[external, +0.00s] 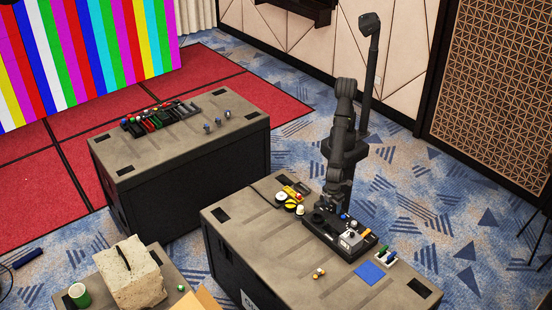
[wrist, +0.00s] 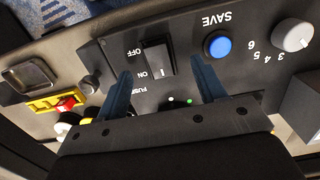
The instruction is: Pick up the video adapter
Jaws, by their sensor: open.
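I cannot tell for sure which thing is the video adapter. A small gold-and-white piece (external: 319,272) lies alone on the front case top and may be it, but it is too small to make out. My gripper (wrist: 161,66) is open, with its two dark blue fingers apart above a black control panel (wrist: 125,50). Between and beyond the fingers are a black ON/OFF rocker switch (wrist: 158,60) and a blue SAVE button (wrist: 217,45). Nothing shows held. In the external view my gripper (external: 328,206) is low over the panel's back left part.
A numbered white knob (wrist: 292,34) stands on the panel. A yellow-and-red block (external: 292,193) and tape rolls (external: 281,198) lie left of it. A blue square (external: 369,272) and a small rack (external: 385,257) lie right. The case's front left top is mostly clear.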

